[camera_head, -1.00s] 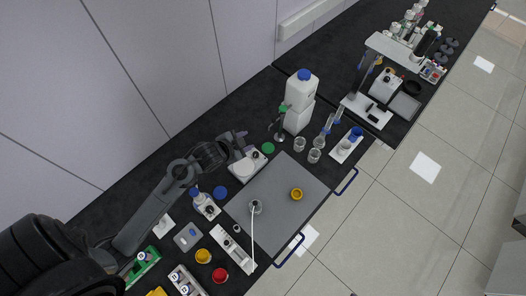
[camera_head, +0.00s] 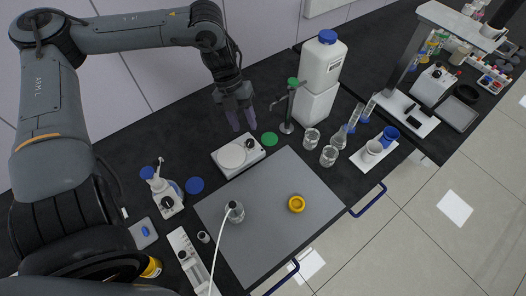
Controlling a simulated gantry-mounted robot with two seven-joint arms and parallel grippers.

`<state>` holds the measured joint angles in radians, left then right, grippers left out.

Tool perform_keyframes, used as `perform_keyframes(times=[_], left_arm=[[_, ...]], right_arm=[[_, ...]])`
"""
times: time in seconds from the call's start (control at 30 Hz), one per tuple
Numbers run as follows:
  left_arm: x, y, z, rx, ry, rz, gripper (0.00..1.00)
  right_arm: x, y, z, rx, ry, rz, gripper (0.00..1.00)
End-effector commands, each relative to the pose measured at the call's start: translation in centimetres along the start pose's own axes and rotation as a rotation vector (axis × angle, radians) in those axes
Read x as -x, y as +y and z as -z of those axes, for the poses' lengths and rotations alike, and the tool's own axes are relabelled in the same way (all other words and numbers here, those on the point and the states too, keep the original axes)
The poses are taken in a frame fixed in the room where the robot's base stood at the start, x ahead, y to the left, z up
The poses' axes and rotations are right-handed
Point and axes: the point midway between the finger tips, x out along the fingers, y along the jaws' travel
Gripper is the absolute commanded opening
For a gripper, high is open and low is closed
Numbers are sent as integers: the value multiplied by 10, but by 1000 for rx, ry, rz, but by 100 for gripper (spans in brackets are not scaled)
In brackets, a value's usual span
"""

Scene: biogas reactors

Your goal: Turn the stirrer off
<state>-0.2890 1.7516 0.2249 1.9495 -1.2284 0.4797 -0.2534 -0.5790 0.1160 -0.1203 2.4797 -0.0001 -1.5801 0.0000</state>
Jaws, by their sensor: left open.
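The stirrer (camera_head: 228,160) is a low white box with a round pale plate on top. It stands on the black bench at the back edge of the grey mat. A small black knob (camera_head: 250,143) sits at its right end. My left gripper (camera_head: 240,119) points down just behind and above the stirrer, close to the knob. Its two fingers are apart with nothing between them. I cannot tell its exact height above the bench. My right gripper is not in view.
A green lid (camera_head: 270,139) lies right of the stirrer, with a metal tap stand (camera_head: 287,126) and a white canister (camera_head: 317,84) beyond. A blue lid (camera_head: 195,185) lies to the left.

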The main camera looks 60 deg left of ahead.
Motion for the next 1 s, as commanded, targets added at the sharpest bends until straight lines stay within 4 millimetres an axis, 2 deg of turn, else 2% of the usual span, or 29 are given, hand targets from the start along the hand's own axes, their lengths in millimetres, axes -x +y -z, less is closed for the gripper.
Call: perform_keyframes(times=[0.03,0.2,0.3,0.5,0.67,0.87,1.0], left_arm=[[-17,12,-13,-17,-43,-71,43],[-19,19,-35,-68,-168,-228,43],[-21,19,-42,-93,-218,-284,43],[-29,20,-49,-112,-257,-331,43],[-38,23,-52,-111,-255,-330,43],[-60,31,-58,-110,-253,-329,43],[-82,38,-64,-110,-251,-329,43]], right_arm=[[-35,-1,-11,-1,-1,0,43],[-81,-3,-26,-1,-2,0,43],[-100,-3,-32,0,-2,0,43],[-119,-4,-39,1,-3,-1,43],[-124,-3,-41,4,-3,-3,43],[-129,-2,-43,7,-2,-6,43],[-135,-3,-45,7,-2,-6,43]])
